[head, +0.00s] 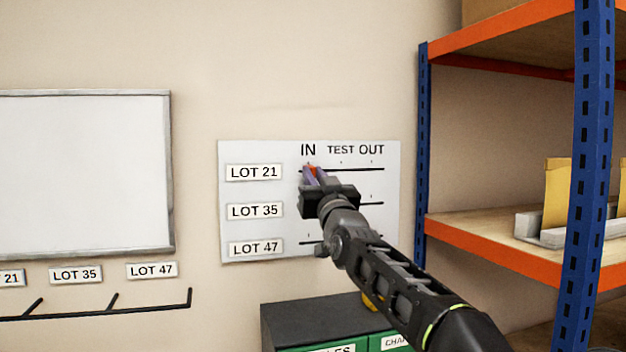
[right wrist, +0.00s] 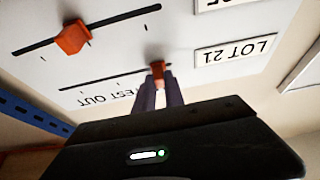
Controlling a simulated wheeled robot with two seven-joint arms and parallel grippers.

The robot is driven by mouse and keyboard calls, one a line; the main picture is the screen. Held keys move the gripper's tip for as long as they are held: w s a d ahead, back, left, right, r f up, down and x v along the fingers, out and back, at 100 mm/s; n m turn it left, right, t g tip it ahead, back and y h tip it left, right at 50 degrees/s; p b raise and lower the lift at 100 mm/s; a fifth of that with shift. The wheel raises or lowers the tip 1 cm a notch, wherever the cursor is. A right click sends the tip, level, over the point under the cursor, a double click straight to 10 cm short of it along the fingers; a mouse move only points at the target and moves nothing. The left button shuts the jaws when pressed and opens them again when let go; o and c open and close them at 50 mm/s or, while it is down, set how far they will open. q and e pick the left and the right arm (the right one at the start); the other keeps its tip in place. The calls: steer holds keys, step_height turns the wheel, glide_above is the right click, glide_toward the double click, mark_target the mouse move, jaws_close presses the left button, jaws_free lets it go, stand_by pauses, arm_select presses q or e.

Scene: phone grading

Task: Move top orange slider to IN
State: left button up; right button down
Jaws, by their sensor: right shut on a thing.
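The board (head: 235,155) on the wall has rows LOT 21, LOT 35 and LOT 47 under the headings IN, TEST and OUT. The top orange slider (head: 312,168) is at the IN end of the LOT 21 slot; it also shows in the right wrist view (right wrist: 157,68). My right gripper (head: 313,174) is shut on this slider, with its fingers (right wrist: 159,88) on either side of it. In the upside-down wrist view a second orange slider (right wrist: 72,39) sits partway along the LOT 35 slot. My right arm hides much of the lower rows in the head view. My left gripper is not in view.
A whiteboard (head: 85,170) hangs at the left, above a black rail with pegs (head: 110,308). A blue and orange shelf rack (head: 424,140) stands close to the board's right. A dark cabinet with green drawers (head: 290,318) stands below the board.

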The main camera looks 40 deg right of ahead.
steer(key=shift+w+a, duration=0.1)
steer(key=shift+a, duration=0.05)
steer(key=c, duration=1.4)
jaws_free()
steer(key=b+v, duration=0.3)
steer(key=v, duration=0.4)
steer(key=shift+s+a+f+b, duration=0.15)
steer(key=shift+s+f+b, duration=0.05)
steer(key=shift+s+b, duration=0.15)
steer(key=shift+f, duration=0.1)
